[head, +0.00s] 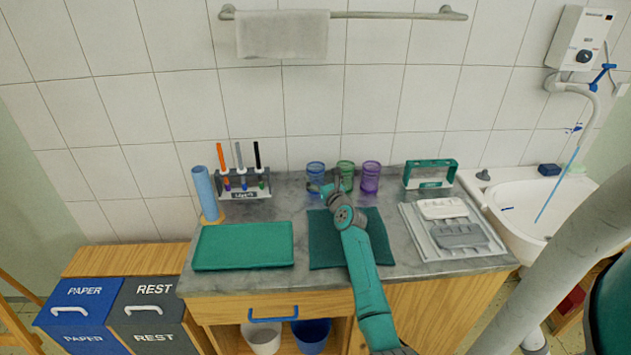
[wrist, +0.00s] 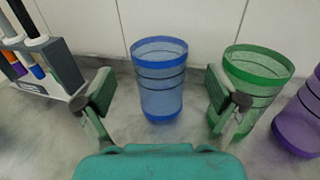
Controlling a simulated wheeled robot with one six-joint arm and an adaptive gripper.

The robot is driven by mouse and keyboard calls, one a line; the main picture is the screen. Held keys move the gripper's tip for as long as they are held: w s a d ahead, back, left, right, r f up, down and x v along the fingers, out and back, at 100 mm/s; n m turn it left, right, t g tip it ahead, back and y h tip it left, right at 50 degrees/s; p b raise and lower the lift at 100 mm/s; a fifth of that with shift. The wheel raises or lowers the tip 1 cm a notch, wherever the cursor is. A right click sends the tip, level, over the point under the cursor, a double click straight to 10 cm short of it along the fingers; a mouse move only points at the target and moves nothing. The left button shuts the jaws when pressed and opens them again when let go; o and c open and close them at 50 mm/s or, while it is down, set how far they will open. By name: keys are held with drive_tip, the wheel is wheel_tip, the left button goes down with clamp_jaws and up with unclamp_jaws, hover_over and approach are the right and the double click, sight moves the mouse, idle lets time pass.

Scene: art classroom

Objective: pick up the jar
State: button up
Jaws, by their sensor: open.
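Three clear, ribbed jars stand in a row at the back of the grey counter: a blue jar (head: 315,171), a green jar (head: 346,170) and a purple jar (head: 370,177). In the wrist view the blue jar (wrist: 160,85) stands upright between and beyond my two fingers. The green jar (wrist: 255,80) is partly hidden behind the right finger, and the purple jar (wrist: 302,120) is cut off at the right edge. My gripper (head: 328,187), also in the wrist view (wrist: 161,100), is open and empty, just in front of the blue jar.
A marker rack (head: 244,195) and blue roll (head: 204,193) stand left of the jars. A teal holder (head: 430,174) stands to the right. A green tray (head: 243,246), dark green mat (head: 325,240) and grey drainer (head: 425,238) lie in front. The tiled wall is close behind.

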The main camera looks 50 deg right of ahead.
sight(313, 165)
drive_tip(key=shift+x, duration=2.55)
drive_tip(key=shift+c, duration=0.3)
drive_tip(key=c, duration=1.2)
